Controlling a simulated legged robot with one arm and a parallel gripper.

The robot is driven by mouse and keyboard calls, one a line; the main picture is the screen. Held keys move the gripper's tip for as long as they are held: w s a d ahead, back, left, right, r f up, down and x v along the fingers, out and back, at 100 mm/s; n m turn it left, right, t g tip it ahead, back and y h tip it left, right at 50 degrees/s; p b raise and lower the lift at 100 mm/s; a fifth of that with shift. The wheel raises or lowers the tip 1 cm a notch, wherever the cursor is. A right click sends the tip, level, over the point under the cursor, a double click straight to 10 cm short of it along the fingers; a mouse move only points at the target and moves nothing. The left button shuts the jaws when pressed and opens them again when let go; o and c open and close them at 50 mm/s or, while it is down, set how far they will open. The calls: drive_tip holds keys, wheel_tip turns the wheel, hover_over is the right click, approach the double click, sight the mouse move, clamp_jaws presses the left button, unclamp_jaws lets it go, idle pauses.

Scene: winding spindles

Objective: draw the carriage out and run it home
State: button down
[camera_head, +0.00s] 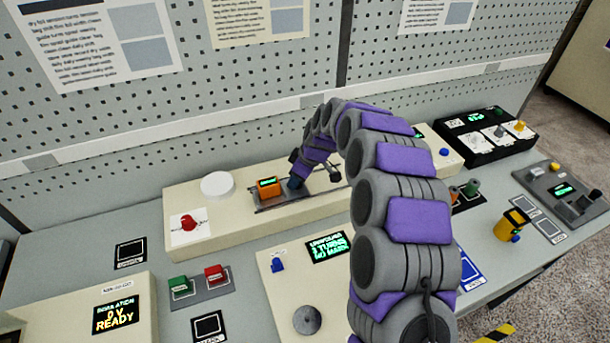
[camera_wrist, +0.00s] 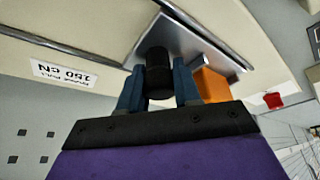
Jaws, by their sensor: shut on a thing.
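The carriage is a grey metal plate (camera_head: 266,201) with an orange block (camera_head: 268,187) on it, on a rail along the long cream housing. The block has a small green display on top. In the wrist view the plate (camera_wrist: 180,36) carries a dark upright knob (camera_wrist: 158,74), with the orange block (camera_wrist: 210,86) beside it. My gripper (camera_head: 296,182) reaches down right of the block. Its blue fingers (camera_wrist: 158,88) are shut on the dark knob. In the head view the gripper and arm hide the knob and part of the rail.
Green (camera_head: 178,284) and red (camera_head: 214,273) blocks stand in front. A pegboard wall (camera_head: 250,80) rises close behind.

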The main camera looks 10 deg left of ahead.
drive_tip(key=shift+s+f, duration=0.1)
drive_tip(key=c, duration=1.1)
unclamp_jaws()
drive_tip(key=shift+a, duration=0.1)
drive_tip(key=p+v, duration=0.3)
drive_tip(key=v, duration=1.4)
drive_tip(key=shift+s+d, duration=0.1)
drive_tip(key=shift+d, duration=0.1)
